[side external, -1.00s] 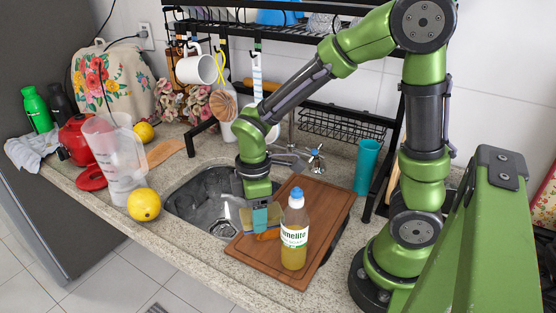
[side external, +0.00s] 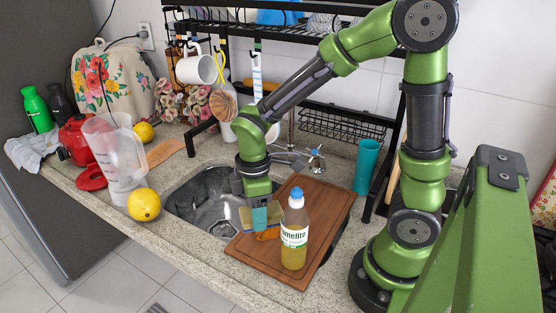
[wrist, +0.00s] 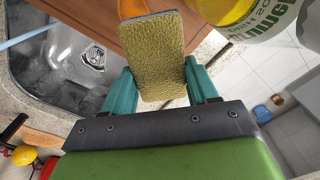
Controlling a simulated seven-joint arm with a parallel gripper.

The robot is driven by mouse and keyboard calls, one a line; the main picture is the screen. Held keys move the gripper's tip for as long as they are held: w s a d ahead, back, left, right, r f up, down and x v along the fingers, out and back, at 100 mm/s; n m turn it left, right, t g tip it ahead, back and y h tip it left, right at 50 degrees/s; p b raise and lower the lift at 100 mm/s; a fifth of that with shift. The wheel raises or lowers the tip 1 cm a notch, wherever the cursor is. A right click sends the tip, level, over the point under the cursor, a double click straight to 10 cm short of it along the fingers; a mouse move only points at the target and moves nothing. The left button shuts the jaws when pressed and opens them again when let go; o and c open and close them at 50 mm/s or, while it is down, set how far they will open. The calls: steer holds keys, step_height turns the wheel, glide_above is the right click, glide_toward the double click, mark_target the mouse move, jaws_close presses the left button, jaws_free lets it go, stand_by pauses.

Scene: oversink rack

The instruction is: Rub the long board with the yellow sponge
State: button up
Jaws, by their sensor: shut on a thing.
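The yellow sponge (wrist: 157,60) stands on edge between the teal fingers of my gripper (wrist: 163,85), which is shut on it. In the side view my gripper (side external: 260,216) points down over the left part of the long board, with an edge of the sponge (side external: 245,214) showing beside the fingers. The long board (side external: 325,210) is brown wood and lies across the right side of the sink. It also shows behind the sponge in the wrist view (wrist: 70,14). I cannot tell whether the sponge touches the board.
A bottle with a blue cap (side external: 294,238) stands on the board just right of my gripper. An orange object (side external: 268,234) lies by the fingers. The open sink basin (side external: 205,200) is to the left, a teal cup (side external: 367,165) to the right. The rack (side external: 290,30) hangs above.

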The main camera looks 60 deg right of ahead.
steer(key=shift+f, duration=3.5)
steer(key=shift+d, duration=0.75)
steer(key=shift+d+r, duration=0.25)
steer(key=shift+d, duration=1.45)
steer(key=shift+d+r, duration=0.2)
steer(key=shift+d, duration=1.45)
steer(key=shift+a+r, duration=0.15)
steer(key=shift+a, duration=3.85)
steer(key=shift+a+r, duration=0.15)
steer(key=shift+r, duration=0.05)
steer(key=shift+f, duration=0.15)
steer(key=shift+r, duration=3.2)
